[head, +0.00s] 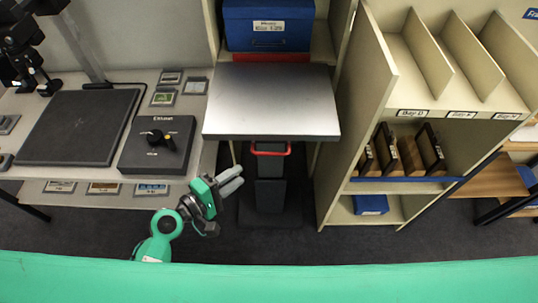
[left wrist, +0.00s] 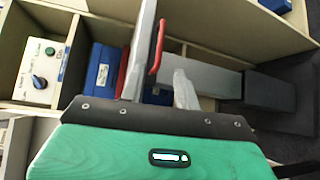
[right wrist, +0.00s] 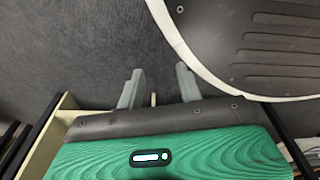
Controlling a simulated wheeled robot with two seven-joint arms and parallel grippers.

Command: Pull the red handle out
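The red handle (head: 270,149) is a U-shaped bar under the front edge of a grey metal platform (head: 271,98), at the top of a dark column (head: 270,185). In the left wrist view the red handle (left wrist: 157,48) shows above my fingers, near the left one. My left gripper (head: 236,180) is open and empty, to the lower left of the handle and apart from it in the head view. My right gripper (right wrist: 158,86) is open and empty over dark carpet in the right wrist view. It is not in the head view.
A blue box (head: 268,27) sits on a shelf behind the platform. A desk with a black control box (head: 157,145) stands at left. A beige shelf unit (head: 353,120) with dividers stands close at right. A pale-rimmed dark base (right wrist: 270,45) lies near my right gripper.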

